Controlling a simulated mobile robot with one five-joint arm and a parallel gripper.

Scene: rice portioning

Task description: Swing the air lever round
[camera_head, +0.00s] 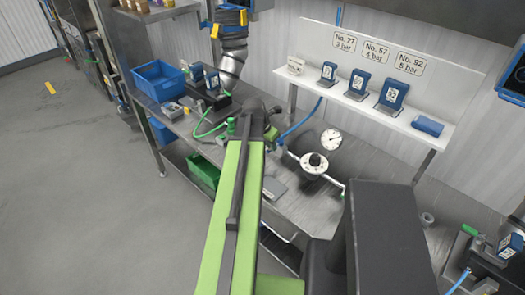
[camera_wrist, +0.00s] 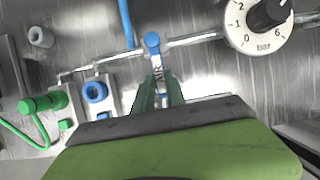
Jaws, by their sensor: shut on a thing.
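The air lever shows in the wrist view as a blue-topped pivot (camera_wrist: 152,40) on a thin metal pipe, with a pale handle marked AIR (camera_wrist: 157,68) pointing toward me. My gripper (camera_wrist: 158,92) has its two green fingers around the handle's near end and is shut on it. The fingers and the gripper body hide the handle's tip. In the head view my green arm reaches over the bench and hides most of the lever.
The numbered pressure dial (camera_wrist: 265,18) stands right of the lever; it also shows in the head view (camera_head: 314,163) below a round gauge (camera_head: 331,139). A green fitting (camera_wrist: 45,102) and blue ring (camera_wrist: 95,92) lie left. A blue bin (camera_head: 159,82) stands at the bench's left end.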

